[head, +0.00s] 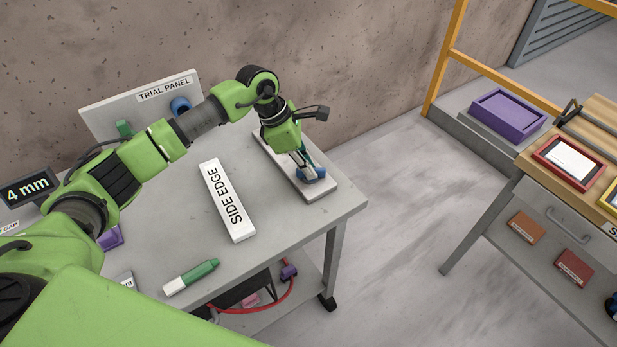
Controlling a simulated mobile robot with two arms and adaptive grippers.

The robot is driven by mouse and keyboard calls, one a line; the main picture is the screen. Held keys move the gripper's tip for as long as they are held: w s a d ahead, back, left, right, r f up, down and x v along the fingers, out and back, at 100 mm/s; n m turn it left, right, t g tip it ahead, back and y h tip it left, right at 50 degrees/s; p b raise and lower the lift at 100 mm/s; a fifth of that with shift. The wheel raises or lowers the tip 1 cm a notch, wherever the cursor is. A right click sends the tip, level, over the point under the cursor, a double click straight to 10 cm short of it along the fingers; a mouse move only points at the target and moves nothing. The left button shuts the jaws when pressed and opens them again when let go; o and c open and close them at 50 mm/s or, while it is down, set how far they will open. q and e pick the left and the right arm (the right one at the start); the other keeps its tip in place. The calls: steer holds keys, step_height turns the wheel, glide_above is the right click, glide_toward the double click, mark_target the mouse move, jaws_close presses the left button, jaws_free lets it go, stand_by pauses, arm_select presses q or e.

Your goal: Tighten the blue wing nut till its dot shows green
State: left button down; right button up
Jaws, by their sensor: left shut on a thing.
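My left gripper (305,163) points down over a small pale plate (321,190) near the right end of the grey table. It is shut on the blue wing nut (313,174), whose blue edge shows below and beside the fingers. The nut's dot is not visible in this view, so I cannot tell its colour. My right gripper is not in view.
A white "SIDE EDGE" bar (228,200) and a green-and-white marker (191,277) lie on the table (275,222). A "TRIAL PANEL" board (140,100) stands behind. Floor separates this table from a wooden-topped bench (593,118) on the right.

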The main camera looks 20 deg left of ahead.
arm_select(q)
steer(key=shift+m+g+b, duration=0.4)
steer(key=shift+m+b, duration=0.6)
steer(key=shift+b, duration=0.2)
steer(key=c, duration=2.1)
jaws_free()
steer(key=shift+c, duration=0.2)
steer(key=shift+r, duration=0.1)
steer(key=v, duration=1.2)
steer(key=shift+w, duration=0.1)
